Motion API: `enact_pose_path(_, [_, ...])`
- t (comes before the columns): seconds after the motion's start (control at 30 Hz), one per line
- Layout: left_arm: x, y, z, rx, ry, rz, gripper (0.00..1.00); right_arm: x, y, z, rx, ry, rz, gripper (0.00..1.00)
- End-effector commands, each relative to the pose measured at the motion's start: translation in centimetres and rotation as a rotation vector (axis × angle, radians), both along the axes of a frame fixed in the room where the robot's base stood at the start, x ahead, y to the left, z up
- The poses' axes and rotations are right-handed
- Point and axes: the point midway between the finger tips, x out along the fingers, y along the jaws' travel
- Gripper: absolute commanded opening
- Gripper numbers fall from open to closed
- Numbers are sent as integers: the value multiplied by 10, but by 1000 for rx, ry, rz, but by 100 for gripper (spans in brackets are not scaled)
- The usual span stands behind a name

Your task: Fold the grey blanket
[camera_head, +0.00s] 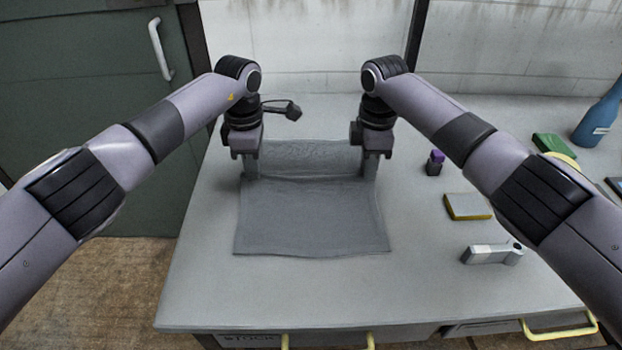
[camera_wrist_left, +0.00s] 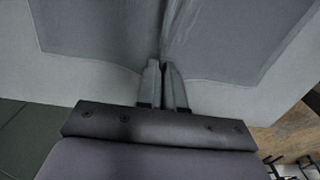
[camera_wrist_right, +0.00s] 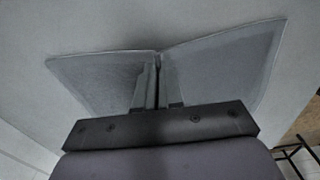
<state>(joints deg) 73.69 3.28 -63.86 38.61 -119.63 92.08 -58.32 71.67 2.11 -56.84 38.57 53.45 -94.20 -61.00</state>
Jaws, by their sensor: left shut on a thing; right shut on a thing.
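The grey blanket (camera_head: 310,220) lies on the table, its near part flat and its far part (camera_head: 308,157) rising or creased between my two grippers. My left gripper (camera_head: 251,176) is shut on the blanket's left edge; the left wrist view shows the blanket (camera_wrist_left: 240,40) pinched between the fingers (camera_wrist_left: 163,68). My right gripper (camera_head: 370,176) is shut on the right edge; the right wrist view shows the blanket (camera_wrist_right: 220,65) spreading to both sides of the fingers (camera_wrist_right: 157,72). The cloth right at the fingertips is partly hidden.
On the grey table (camera_head: 300,295), to the right, are a purple-capped bottle (camera_head: 434,163), a yellow-edged block (camera_head: 467,207), a grey-white device (camera_head: 492,254), a green block (camera_head: 553,145) and a blue bottle (camera_head: 597,118). The table in front of the blanket is clear. A wall stands behind.

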Motion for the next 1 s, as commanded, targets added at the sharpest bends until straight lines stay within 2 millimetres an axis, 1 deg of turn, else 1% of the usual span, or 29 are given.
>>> enact_pose_path(0.03, [0,0,8,1,0,1,0,0,0,7,-1,0,-1,0])
enact_pose_path(0.13, [0,0,12,0,0,1,0,0,0,12,-1,0,-1,0])
enact_pose_path(0.57, [0,0,13,0,-1,0,0,0,0,13,0,-1,0,0])
enact_pose_path(0.67, [1,0,19,0,-2,0,0,0,0,19,0,-2,0,0])
enact_pose_path(0.83, [2,0,49,0,-7,1,0,1,0,48,1,-6,0,0])
enact_pose_path(0.97, [2,0,86,0,-8,-1,0,1,1,85,2,-7,1,0])
enact_pose_path(1.0, [1,0,98,1,-7,0,0,1,1,97,2,-7,1,0])
